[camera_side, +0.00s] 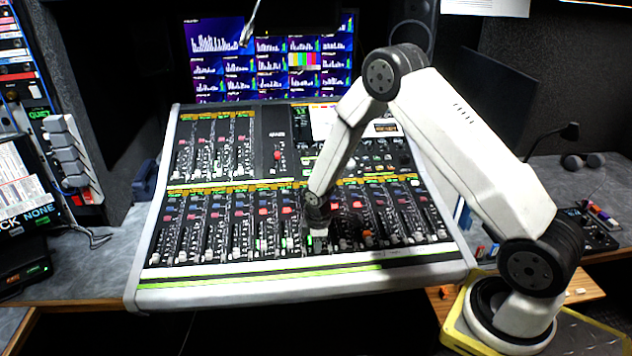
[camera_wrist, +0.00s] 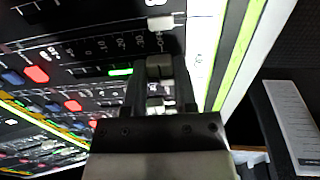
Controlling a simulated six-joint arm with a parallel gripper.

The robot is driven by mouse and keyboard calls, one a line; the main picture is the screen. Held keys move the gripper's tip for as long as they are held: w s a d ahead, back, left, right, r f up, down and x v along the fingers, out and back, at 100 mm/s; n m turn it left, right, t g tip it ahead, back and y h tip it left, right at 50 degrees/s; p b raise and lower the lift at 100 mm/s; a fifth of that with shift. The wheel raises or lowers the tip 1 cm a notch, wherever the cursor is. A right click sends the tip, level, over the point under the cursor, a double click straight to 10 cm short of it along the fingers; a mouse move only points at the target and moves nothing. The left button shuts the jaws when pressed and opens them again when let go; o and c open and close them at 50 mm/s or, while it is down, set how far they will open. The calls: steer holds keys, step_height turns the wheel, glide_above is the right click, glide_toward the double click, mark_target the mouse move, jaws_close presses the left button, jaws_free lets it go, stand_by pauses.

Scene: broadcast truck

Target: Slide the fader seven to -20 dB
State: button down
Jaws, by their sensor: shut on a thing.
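The mixing console (camera_side: 300,294) fills the middle of the side view, with a row of channel faders along its front half. My gripper (camera_side: 320,230) is down at the front row, right of the row's middle. In the wrist view my gripper (camera_wrist: 158,82) is shut on a grey fader cap (camera_wrist: 158,66), with a finger on each side of it. The cap sits toward the console's front-edge end of its slot. I cannot read its channel number or its exact dB mark. In the side view my gripper hides the cap.
A neighbouring pale fader cap (camera_wrist: 160,22) sits close beside the gripped one in the wrist view. Red (camera_wrist: 36,74) and blue buttons line the channel strips. Monitors (camera_side: 270,62) stand behind the console. The console's front ledge is clear.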

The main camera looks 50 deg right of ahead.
steer(key=shift+w+d+r, duration=0.25)
steer(key=shift+w+d, duration=0.9)
steer(key=shift+w, duration=0.05)
steer(key=shift+c, duration=2)
jaws_free()
steer(key=shift+r, duration=0.1)
step_height(320, 180, up, 8)
steer(key=shift+s+a+f, duration=0.2)
steer(key=shift+s+a, duration=0.2)
steer(key=shift+s, duration=0.05)
